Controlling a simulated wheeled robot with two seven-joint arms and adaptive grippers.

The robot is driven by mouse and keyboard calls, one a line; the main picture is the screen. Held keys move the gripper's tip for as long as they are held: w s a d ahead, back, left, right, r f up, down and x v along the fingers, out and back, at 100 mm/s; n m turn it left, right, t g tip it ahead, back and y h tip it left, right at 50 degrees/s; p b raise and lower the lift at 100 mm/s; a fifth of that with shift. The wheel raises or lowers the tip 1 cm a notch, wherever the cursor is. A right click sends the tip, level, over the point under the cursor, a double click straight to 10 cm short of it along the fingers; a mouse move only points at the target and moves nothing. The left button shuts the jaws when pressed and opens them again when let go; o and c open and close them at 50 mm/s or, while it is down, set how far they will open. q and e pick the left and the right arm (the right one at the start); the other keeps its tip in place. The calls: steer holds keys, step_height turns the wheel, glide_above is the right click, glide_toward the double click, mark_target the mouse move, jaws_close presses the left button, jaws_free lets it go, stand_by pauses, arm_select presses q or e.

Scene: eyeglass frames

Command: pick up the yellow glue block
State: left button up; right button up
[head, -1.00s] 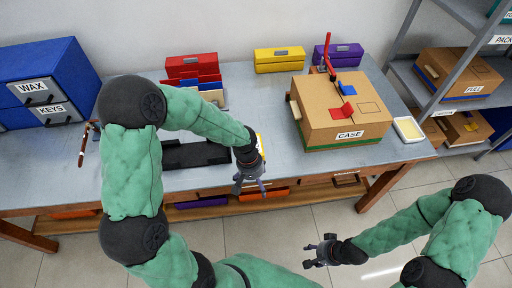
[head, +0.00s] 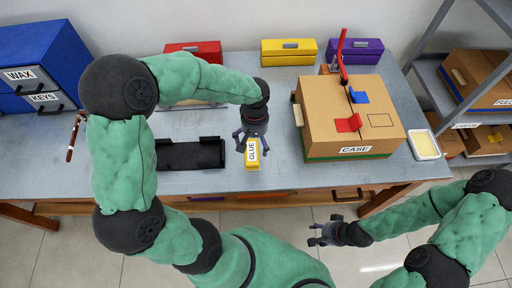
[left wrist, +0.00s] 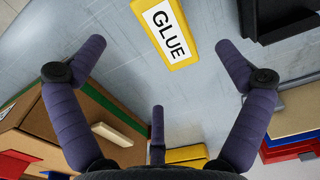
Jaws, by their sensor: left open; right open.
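The yellow glue block (head: 253,168) with its white GLUE label lies on the grey table, between the black tray and the cardboard case. It also shows in the left wrist view (left wrist: 186,57), at the top middle, beyond my fingers. My left gripper (head: 250,143) is open and empty, above the block; in the left wrist view its fingers (left wrist: 160,60) are spread, with the block apart from them. My right gripper (head: 314,235) is open and empty, in front of the table over the floor.
A cardboard case (head: 316,134) with red and blue parts on top stands right of the block. A black tray (head: 196,155) lies to its left. Red (head: 178,49), yellow (head: 288,46) and purple (head: 366,52) boxes line the back. A small pale tray (head: 425,146) sits at right.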

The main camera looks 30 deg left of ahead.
mark_target(255, 151)
arm_select(q)
steer(key=f, duration=0.2)
steer(key=f+b, duration=0.1)
steer(key=f, duration=0.1)
steer(key=shift+s+f, duration=0.2)
steer(key=shift+f, duration=0.2)
steer(key=shift+w+a+f+b, duration=0.15)
steer(key=shift+f+b, duration=0.65)
steer(key=shift+f, duration=0.55)
steer(key=shift+w+d+f+b, duration=0.1)
steer(key=shift+f+b, duration=0.65)
steer(key=shift+f, duration=0.55)
steer(key=c, duration=1.2)
